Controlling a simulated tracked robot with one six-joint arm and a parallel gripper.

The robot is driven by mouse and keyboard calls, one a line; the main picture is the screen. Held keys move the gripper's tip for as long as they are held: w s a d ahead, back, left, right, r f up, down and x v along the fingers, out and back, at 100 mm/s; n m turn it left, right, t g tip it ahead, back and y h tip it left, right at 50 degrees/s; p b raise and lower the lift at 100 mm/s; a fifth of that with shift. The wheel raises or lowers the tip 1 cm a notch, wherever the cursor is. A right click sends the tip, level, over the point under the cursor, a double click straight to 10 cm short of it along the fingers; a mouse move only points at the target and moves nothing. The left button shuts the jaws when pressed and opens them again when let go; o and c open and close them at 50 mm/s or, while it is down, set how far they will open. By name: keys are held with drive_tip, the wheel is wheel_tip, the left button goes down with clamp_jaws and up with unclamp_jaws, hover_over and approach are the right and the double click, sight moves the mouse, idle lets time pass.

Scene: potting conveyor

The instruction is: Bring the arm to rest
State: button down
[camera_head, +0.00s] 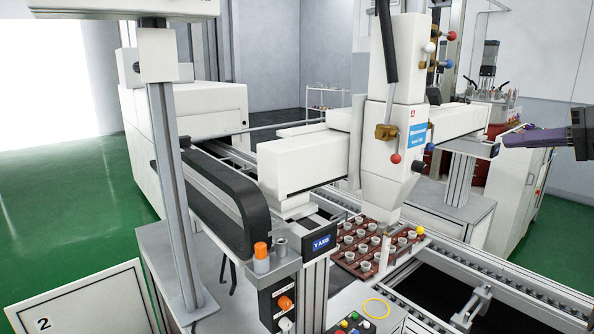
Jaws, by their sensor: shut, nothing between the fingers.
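My gripper (508,139) reaches in from the right edge of the head view, in front of the white cabinet. It is dark with purple-grey fingers that point left. The fingers are shut and nothing is held between them. Only the end of my arm shows; the rest is outside the picture. The gripper hangs in the air to the right of the white gantry machine (405,150), apart from it as seen here.
A reddish-brown tray (345,268) with several small white pots sits on the conveyor under the gantry head. A conveyor rail (500,275) runs to the lower right. A control panel (350,322) with coloured buttons stands in front. Green floor (60,215) is clear at left.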

drive_tip(key=w+d+f+m+h, duration=0.1)
drive_tip(key=d+f+m+h, duration=0.3)
drive_tip(key=f, duration=0.7)
drive_tip(key=s+a+f+m+g+h, duration=0.2)
drive_tip(key=a+f+m+g, duration=0.2)
drive_tip(key=a+f, duration=0.5)
drive_tip(key=s+a+f+n+h, duration=0.1)
drive_tip(key=s+a+f, duration=0.3)
drive_tip(key=s+a, duration=0.4)
drive_tip(key=s+a+f+n+g+h, duration=0.1)
drive_tip(key=s+a+f+n, duration=0.3)
drive_tip(key=s+a, duration=0.5)
drive_tip(key=s+a+f+n+h, duration=0.1)
drive_tip(key=s+a+f+n, duration=0.2)
drive_tip(key=s+a, duration=0.5)
drive_tip(key=shift+s+a+f+g, duration=0.4)
drive_tip(key=shift+a+f, duration=0.1)
drive_tip(key=shift+a, duration=3.3)
